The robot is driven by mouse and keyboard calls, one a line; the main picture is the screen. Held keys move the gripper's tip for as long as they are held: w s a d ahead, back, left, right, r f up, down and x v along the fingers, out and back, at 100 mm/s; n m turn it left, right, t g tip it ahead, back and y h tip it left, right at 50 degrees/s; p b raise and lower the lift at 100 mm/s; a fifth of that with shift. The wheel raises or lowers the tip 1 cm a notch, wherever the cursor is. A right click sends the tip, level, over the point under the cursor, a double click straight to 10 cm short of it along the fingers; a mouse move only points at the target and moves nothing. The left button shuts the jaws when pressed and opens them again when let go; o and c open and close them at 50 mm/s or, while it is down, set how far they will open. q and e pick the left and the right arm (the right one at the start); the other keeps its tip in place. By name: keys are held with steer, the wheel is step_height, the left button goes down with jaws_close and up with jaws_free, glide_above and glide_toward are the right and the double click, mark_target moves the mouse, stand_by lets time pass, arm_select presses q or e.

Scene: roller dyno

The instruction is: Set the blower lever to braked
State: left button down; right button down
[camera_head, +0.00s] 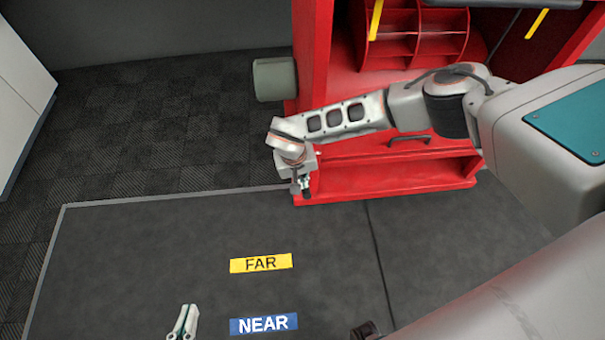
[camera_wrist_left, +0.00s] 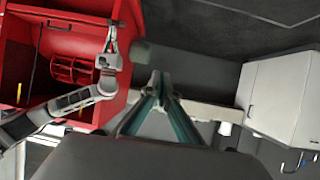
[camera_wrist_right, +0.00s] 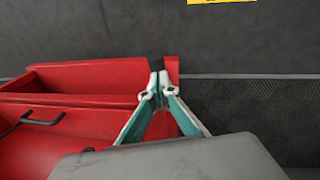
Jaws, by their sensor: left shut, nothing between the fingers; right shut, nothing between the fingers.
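I cannot make out a blower lever in any view. My left gripper (camera_head: 184,320) is shut and empty above the dark floor mat at the lower edge of the head view, left of the NEAR label. Its closed fingertips show in the left wrist view (camera_wrist_left: 160,85). My right gripper (camera_head: 303,187) is shut and empty, in front of the lower left corner of the red cabinet (camera_head: 316,60). Its fingers point down in the head view. In the right wrist view its closed fingertips (camera_wrist_right: 159,82) overlap the cabinet's red edge; contact cannot be told.
A grey-green cylinder (camera_head: 275,79) sticks out from the cabinet's left side. The dark mat (camera_head: 130,250) bears a yellow FAR label (camera_head: 261,263) and a blue NEAR label (camera_head: 264,323). A white cabinet (camera_wrist_left: 280,95) stands apart. The floor left of the red cabinet is clear.

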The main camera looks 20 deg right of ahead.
arm_select(q)
steer(key=shift+s+f, duration=0.15)
steer(key=shift+f, duration=0.1)
arm_select(e)
steer(key=s+f, duration=0.3)
steer(key=f, duration=0.4)
steer(key=shift+a, duration=0.4)
